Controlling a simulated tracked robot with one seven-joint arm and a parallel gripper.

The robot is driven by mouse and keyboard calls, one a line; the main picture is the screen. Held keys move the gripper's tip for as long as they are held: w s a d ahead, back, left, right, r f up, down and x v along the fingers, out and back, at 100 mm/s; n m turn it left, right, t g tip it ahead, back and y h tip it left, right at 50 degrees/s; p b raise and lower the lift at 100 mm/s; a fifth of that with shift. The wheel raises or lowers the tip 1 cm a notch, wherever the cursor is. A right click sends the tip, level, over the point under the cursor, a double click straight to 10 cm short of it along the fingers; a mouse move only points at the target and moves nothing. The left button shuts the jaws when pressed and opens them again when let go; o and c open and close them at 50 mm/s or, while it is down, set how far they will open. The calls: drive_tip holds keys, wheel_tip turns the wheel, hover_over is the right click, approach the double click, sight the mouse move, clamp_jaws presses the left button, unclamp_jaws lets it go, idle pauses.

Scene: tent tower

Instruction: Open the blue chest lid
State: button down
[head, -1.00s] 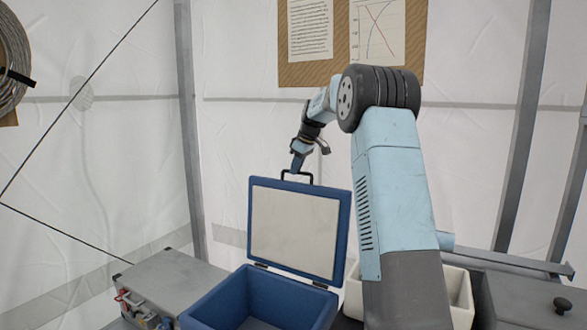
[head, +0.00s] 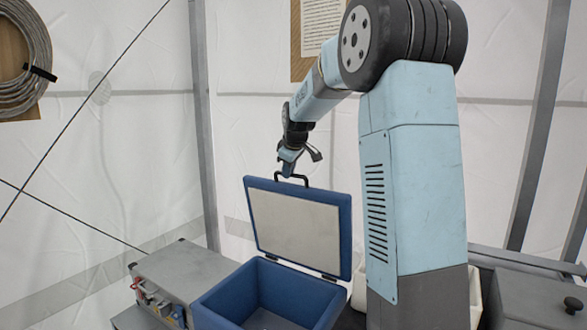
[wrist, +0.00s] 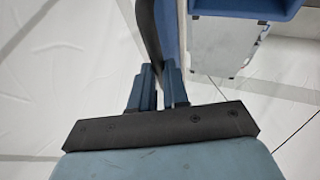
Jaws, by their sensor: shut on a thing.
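The blue chest (head: 270,295) stands low in the middle of the head view, and its inside shows. Its lid (head: 297,225) is raised on the back hinges and leans backward, with its pale inner panel facing me. A black handle (head: 292,178) sits on the lid's top edge. My gripper (head: 287,168) is at this handle and is shut on it. In the wrist view the gripper's fingers (wrist: 158,85) close around the dark handle, with the blue lid edge beside it. The fingertips' exact contact is partly hidden.
A grey metal case (head: 180,268) stands left of the chest. A white bin (head: 474,295) is partly hidden behind my arm on the right. A grey box with a black knob (head: 572,304) is at far right. Tent walls and poles stand behind.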

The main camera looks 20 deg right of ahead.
drive_tip(key=c, duration=1.1)
unclamp_jaws()
